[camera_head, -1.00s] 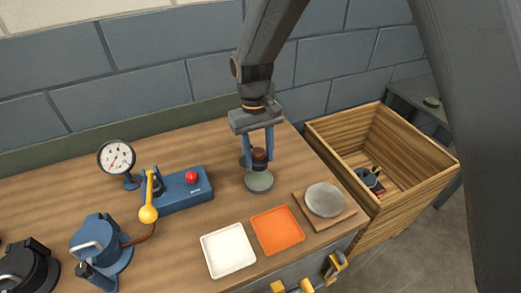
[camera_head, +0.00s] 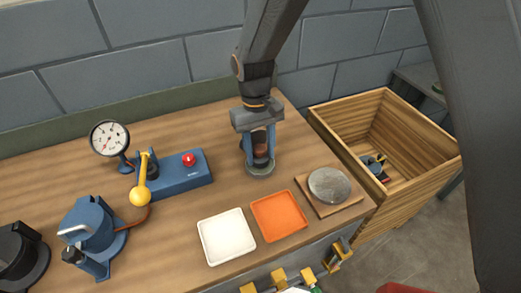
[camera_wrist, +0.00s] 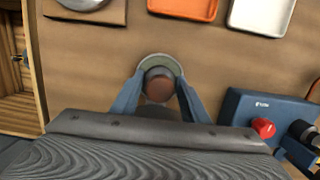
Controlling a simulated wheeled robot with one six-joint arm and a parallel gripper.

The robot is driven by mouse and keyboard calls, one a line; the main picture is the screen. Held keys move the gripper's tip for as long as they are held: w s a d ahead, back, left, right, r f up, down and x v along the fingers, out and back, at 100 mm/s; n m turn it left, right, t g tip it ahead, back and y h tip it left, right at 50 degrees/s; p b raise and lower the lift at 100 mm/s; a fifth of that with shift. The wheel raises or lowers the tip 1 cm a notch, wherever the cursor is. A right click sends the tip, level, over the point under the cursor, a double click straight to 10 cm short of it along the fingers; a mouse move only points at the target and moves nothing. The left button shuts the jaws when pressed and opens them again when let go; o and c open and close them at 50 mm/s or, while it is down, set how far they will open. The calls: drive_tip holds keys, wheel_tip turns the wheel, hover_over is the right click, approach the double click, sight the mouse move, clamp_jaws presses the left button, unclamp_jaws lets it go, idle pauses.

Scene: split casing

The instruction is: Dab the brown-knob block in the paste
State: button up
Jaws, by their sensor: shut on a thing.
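The brown-knob block (camera_head: 260,151) is between my gripper's two blue fingers, its brown top showing. My gripper (camera_head: 261,164) is shut on it and points down. The round grey-green paste dish (camera_head: 261,172) is directly under the gripper, and the fingertips overlap it in the head view. In the wrist view the brown knob (camera_wrist: 158,86) shows between the fingers (camera_wrist: 160,80), with the pale dish rim (camera_wrist: 160,60) just beyond. The block's underside is hidden, so I cannot tell whether it touches the paste.
A white tray (camera_head: 226,237) and an orange tray (camera_head: 279,216) lie in front. A grey disc (camera_head: 329,185) sits on a wooden board at right, before a wooden crate (camera_head: 395,150). A blue box with a red button (camera_head: 189,159) and a gauge (camera_head: 109,138) stand left.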

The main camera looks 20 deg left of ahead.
sight(261, 150)
drive_tip(key=shift+f, duration=0.55)
idle(2.2)
drive_tip(key=shift+r, duration=0.1)
drive_tip(key=shift+r+p, duration=2.5)
drive_tip(key=shift+r, duration=1)
